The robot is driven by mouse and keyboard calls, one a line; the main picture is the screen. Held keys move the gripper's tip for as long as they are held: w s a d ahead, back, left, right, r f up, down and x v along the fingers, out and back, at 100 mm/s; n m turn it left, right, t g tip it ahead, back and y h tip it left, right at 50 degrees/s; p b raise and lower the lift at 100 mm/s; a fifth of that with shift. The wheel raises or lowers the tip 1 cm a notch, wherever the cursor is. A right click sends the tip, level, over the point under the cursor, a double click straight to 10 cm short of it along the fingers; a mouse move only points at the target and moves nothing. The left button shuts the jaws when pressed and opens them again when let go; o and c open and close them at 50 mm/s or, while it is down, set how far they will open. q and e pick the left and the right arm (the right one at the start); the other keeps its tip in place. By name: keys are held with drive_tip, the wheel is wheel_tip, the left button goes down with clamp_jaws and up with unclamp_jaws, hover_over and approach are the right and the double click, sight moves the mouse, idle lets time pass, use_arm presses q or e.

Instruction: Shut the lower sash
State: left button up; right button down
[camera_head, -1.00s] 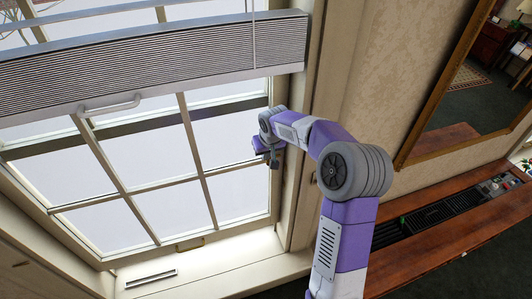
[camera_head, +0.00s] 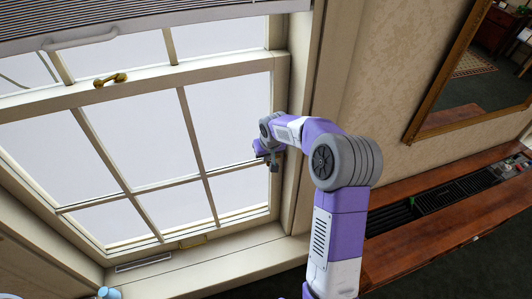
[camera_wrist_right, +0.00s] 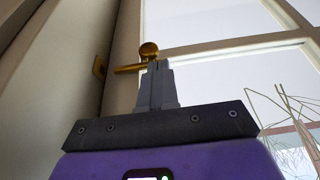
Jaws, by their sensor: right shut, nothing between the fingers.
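The lower sash (camera_head: 190,76) is a pale frame with several panes, on the left of the head view. A brass latch (camera_head: 110,80) sits on its top rail and a small brass lift (camera_head: 193,241) on its bottom rail. I cannot tell whether the bottom rail touches the sill. My right gripper (camera_head: 272,162) is at the right side of the sash, near the jamb. In the right wrist view its fingers (camera_wrist_right: 157,80) are shut and empty. A brass lever with a round knob (camera_wrist_right: 148,50) shows just beyond the fingertips; contact is unclear. My left gripper is out of view.
A pleated blind (camera_head: 180,18) with a white handle (camera_head: 80,37) hangs across the top. The sill (camera_head: 225,250) has a dark vent slot (camera_head: 143,262). A framed mirror (camera_head: 425,110) and a wooden shelf (camera_head: 420,235) lie to the right.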

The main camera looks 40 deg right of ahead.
drive_tip(key=shift+s+a+f, duration=0.1)
drive_tip(key=shift+s+f, duration=0.1)
drive_tip(key=shift+f, duration=0.5)
drive_tip(key=p+v, duration=0.5)
drive_tip(key=v, duration=0.5)
drive_tip(key=shift+r, duration=0.4)
